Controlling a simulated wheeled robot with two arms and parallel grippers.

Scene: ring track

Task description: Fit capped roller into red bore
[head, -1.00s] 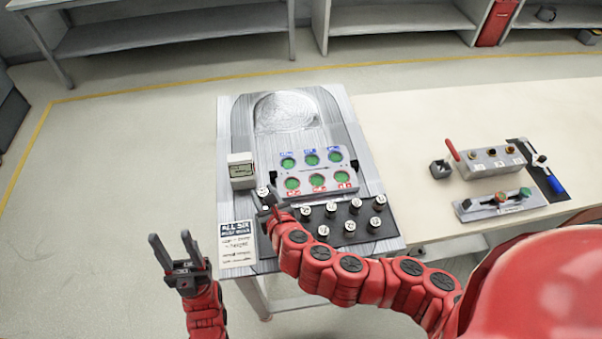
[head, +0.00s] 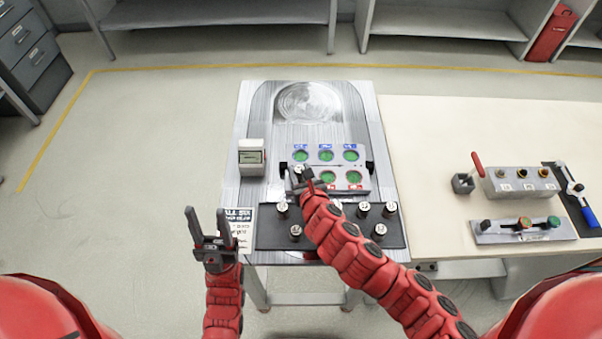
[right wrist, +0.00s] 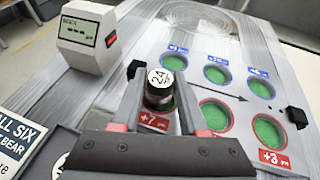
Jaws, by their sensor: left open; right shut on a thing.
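A capped roller (right wrist: 160,88) with a white top marked 2.4 and a dark body is between the fingers of my right gripper (right wrist: 155,95), which is shut on it. In the head view, the right gripper (head: 299,180) is at the left end of the bottom row of the bore panel (head: 313,182). The roller hides the left red bore, above the +7 label (right wrist: 153,122); I cannot tell if it is inside or above it. The middle red bore (head: 328,177) and right red bore (head: 354,177) show green insides. My left gripper (head: 208,225) is open and empty, left of the bench.
Three blue-ringed bores (head: 325,156) form the panel's back row. A black tray (head: 270,238) with several capped rollers lies in front. A grey gauge box (head: 251,157) stands left of the panel. A cream table (head: 430,140) with control blocks adjoins at right.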

